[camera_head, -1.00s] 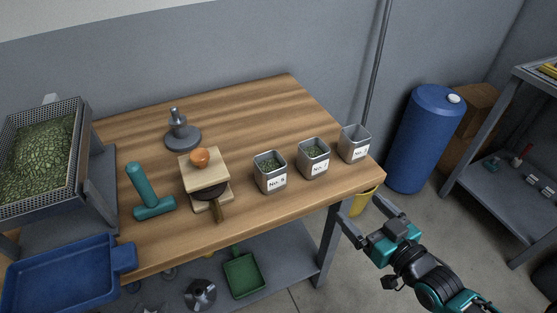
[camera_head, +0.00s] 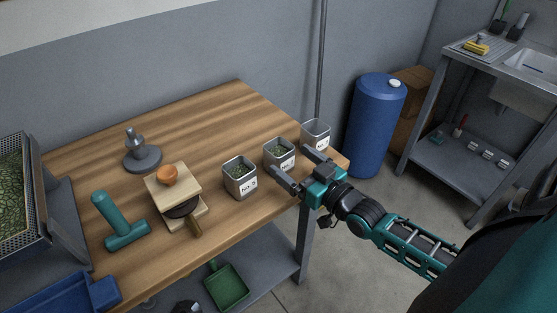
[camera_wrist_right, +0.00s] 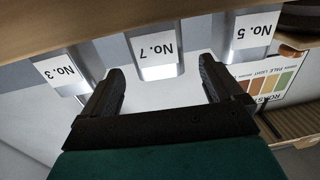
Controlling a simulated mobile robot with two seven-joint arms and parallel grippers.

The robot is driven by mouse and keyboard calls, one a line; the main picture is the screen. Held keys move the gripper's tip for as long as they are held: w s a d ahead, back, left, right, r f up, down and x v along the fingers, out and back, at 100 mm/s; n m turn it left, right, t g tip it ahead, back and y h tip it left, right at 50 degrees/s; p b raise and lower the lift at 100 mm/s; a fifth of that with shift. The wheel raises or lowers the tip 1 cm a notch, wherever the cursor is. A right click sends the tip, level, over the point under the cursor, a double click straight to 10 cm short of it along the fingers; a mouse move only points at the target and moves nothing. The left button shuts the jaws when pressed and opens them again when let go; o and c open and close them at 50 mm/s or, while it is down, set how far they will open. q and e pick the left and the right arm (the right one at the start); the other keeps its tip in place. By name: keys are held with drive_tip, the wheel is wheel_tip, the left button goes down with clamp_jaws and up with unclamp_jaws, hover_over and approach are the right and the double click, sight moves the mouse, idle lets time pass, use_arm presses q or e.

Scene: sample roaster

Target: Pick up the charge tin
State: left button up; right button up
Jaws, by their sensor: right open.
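Three square metal tins with white number labels stand in a row along the table's right front edge. The tin No. 5 (camera_head: 239,187) and the tin No. 7 (camera_head: 271,158) hold green beans; the tin No. 3 (camera_head: 316,131) looks empty. Nothing shows which one is the charge tin. My right gripper (camera_head: 291,161) is open and empty, in front of the No. 7 tin. In the right wrist view the tins look upside down, with No. 7 (camera_wrist_right: 155,69) between and beyond the open fingers, No. 3 (camera_wrist_right: 62,75) left and No. 5 (camera_wrist_right: 248,38) right. My left gripper is out of view.
A mesh bean tray (camera_head: 22,212) is at left. A blue barrel (camera_head: 375,125) stands beyond the table's right end.

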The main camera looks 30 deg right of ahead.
sight(287, 158)
drive_tip(key=shift+w+a+f, duration=0.15)
drive_tip(key=shift+w+a, duration=0.05)
drive_tip(key=shift+w, duration=1.2)
drive_tip(key=shift+w+a+f, duration=0.1)
drive_tip(key=shift+w+a, duration=0.1)
drive_tip(key=shift+w, duration=1.2)
drive_tip(key=c, duration=1.2)
